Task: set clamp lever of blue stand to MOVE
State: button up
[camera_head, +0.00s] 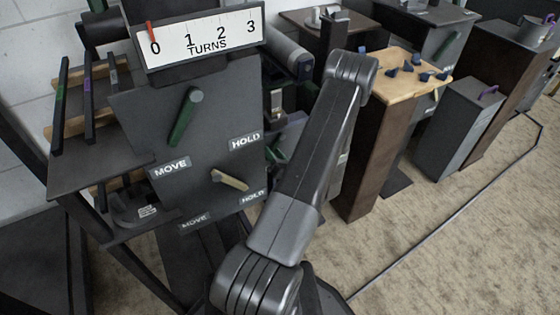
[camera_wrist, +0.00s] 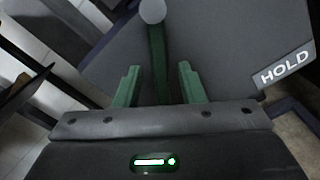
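My gripper (camera_wrist: 159,72) shows in the wrist view with its two green fingers apart. A dark green lever (camera_wrist: 158,48) hangs from a round grey pivot (camera_wrist: 152,10) on a grey panel (camera_wrist: 215,45). The lever runs down between the fingers, with a gap visible on each side. A HOLD label (camera_wrist: 286,68) is right of it; no MOVE label shows there. In the head view my arm hides most of the stand behind it, and I cannot make out my gripper. I cannot tell any stand as blue by its colour.
The near grey stand (camera_head: 135,110) has a green lever (camera_head: 181,122) toward MOVE (camera_head: 170,169), a tan lever (camera_head: 230,180) and a TURNS scale (camera_head: 200,37) near 0. A wooden-topped pedestal (camera_head: 385,75) holds small dark blue pieces. Carpet (camera_head: 420,235) is open at right, crossed by a dark cable.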

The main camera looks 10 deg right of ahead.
jog(key=p+v, duration=0.2)
jog(key=v, duration=1.1)
jog(key=shift+s, duration=0.3)
jog(key=shift+w, duration=0.1)
jog(key=b+x, duration=0.2)
jog(key=x, duration=1.1)
jog(key=shift+w, duration=0.35)
jog(key=shift+s, duration=0.1)
jog(key=p+v, duration=0.2)
jog(key=v, duration=1.2)
jog(key=w+a+n+b, duration=0.2)
jog(key=w+a+b, duration=0.1)
jog(key=w, duration=1)
jog(key=shift+w+a+f, duration=0.25)
jog(key=shift+w+a, duration=0.15)
jog(key=shift+a, duration=0.05)
